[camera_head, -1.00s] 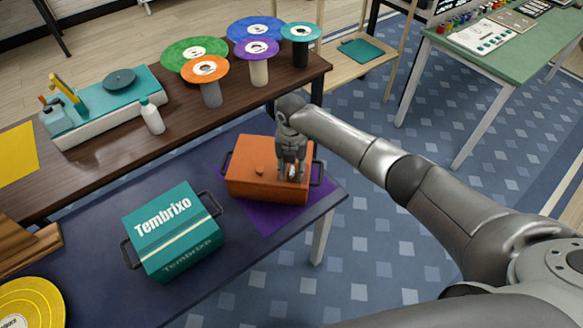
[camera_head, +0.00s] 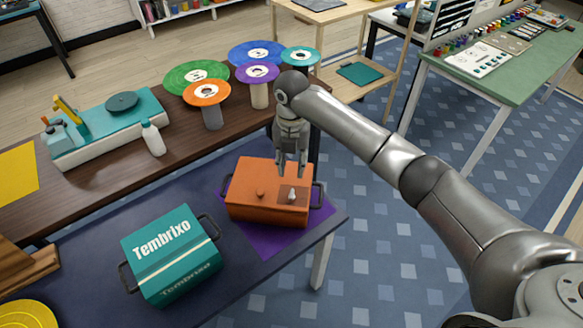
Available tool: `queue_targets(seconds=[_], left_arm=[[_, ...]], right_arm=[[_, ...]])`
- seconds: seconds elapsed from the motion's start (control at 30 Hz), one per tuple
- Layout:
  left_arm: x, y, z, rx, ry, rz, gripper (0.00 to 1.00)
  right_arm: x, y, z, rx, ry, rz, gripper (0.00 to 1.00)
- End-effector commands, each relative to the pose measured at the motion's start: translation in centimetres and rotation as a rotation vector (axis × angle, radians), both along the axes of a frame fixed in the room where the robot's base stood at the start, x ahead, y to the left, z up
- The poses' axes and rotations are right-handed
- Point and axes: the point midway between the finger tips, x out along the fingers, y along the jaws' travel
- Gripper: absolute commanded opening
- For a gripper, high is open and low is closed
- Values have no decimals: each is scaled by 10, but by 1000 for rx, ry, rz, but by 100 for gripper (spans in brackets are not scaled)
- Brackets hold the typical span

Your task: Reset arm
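My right gripper (camera_head: 292,172) hangs pointing down above the right part of an orange box (camera_head: 240,208). Its two fingers are apart, with nothing visible between them. The box has dark side handles and a small orange knob (camera_head: 260,195). A small pale object (camera_head: 292,195) stands on a dark patch on the box's right side, just below the fingertips and apart from them. My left gripper is out of view.
The orange box stands on a purple mat (camera_head: 275,243) on the dark blue table (camera_head: 95,235). A teal Tembrixo box (camera_head: 170,258) stands to its left. Behind, a brown table (camera_head: 185,152) holds discs on stands and a white bottle (camera_head: 153,140). Floor is open on the right.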

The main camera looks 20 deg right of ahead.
Motion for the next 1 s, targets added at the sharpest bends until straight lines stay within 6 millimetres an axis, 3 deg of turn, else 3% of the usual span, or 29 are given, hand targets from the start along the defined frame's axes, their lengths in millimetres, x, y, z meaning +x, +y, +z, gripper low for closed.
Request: queue_targets(seconds=[0.4,0.53,0.8,1.0], left_arm=[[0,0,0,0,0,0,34],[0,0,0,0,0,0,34],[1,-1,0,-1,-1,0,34],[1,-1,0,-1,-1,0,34]], right_arm=[[-1,1,-1,1,0,-2,31],[-13,12,-16,18,1,-51,31],[-87,62,-76,138,-11,-459,31],[-145,78,-99,245,-3,-895,31]])
